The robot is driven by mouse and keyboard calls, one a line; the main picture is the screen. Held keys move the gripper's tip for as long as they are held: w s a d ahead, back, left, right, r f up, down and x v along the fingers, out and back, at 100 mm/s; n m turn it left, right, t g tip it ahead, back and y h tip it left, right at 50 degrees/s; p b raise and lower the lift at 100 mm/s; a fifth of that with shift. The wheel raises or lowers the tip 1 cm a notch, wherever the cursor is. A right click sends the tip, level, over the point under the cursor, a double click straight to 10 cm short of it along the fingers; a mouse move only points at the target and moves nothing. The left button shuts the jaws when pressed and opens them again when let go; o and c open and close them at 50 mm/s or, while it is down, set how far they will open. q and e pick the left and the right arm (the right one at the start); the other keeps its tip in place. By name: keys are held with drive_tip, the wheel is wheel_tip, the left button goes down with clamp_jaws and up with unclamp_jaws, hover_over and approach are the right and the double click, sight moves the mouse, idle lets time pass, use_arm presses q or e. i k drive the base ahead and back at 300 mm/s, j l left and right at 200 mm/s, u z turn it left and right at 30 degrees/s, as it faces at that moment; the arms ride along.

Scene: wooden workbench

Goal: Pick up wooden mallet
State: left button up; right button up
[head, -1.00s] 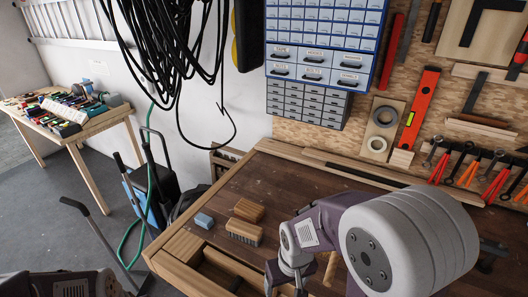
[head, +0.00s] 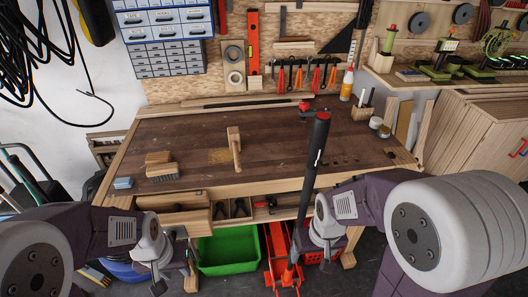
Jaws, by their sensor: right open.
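The wooden mallet (head: 235,148) lies on the brown top of the workbench (head: 200,128), near its middle, with its handle pointing toward the front edge. Nothing covers it. My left gripper (head: 159,284) hangs low in front of the bench, to the left of the mallet and apart from it; its jaws are too small and dark to read. My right gripper (head: 292,270) is open, low in front of the bench, to the right of the mallet and apart from it.
A wooden block (head: 158,158), a brush (head: 162,172) and a blue block (head: 123,183) lie left on the bench. An open drawer (head: 185,222) juts out at the front. A green bin (head: 228,250) and red jack (head: 281,262) with a tall black handle stand below. The bench around the mallet is clear.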

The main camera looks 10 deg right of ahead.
sight(233, 132)
drive_tip(key=i+j+z, duration=0.4)
drive_tip(key=j, duration=0.3)
drive_tip(key=i+j+z, duration=0.2)
drive_tip(key=j, duration=0.2)
